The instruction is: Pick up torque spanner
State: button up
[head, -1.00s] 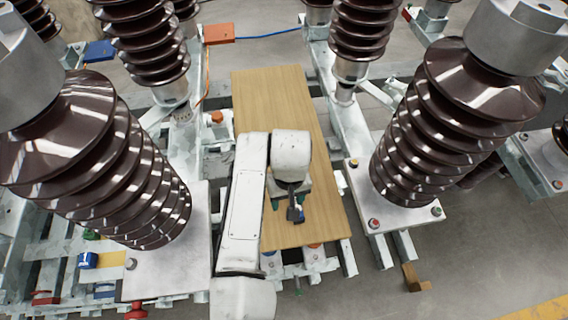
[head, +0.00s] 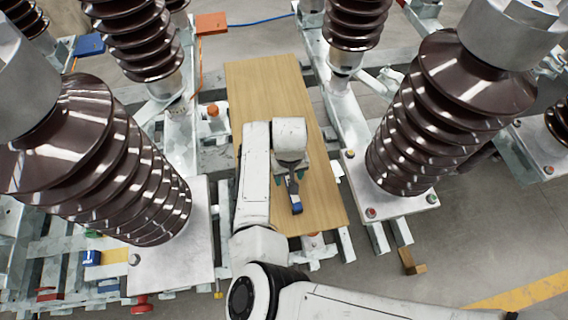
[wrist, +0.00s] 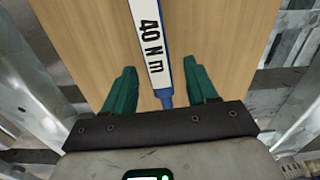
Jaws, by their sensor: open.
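The torque spanner, a blue bar with a white label reading "40 N m" (wrist: 153,42), lies on the wooden board (wrist: 90,40) in the wrist view. Its narrow blue near end (wrist: 166,99) sits between my gripper's (wrist: 160,68) two green fingers, with a gap on each side. The far end runs out of the top of that view. In the head view my gripper (head: 289,180) is over the near part of the board (head: 265,85). A dark bar with a blue end shows beside it; I cannot tell for sure whether this is the spanner.
Tall brown ribbed insulators stand left (head: 95,160) and right (head: 430,115) of the board on metal frames. An orange box (head: 212,23) and a blue box (head: 89,44) are at the back left. The far part of the board is clear.

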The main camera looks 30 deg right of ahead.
jog(key=shift+f, duration=1.2)
jog(key=shift+c, duration=0.3)
grip_shut()
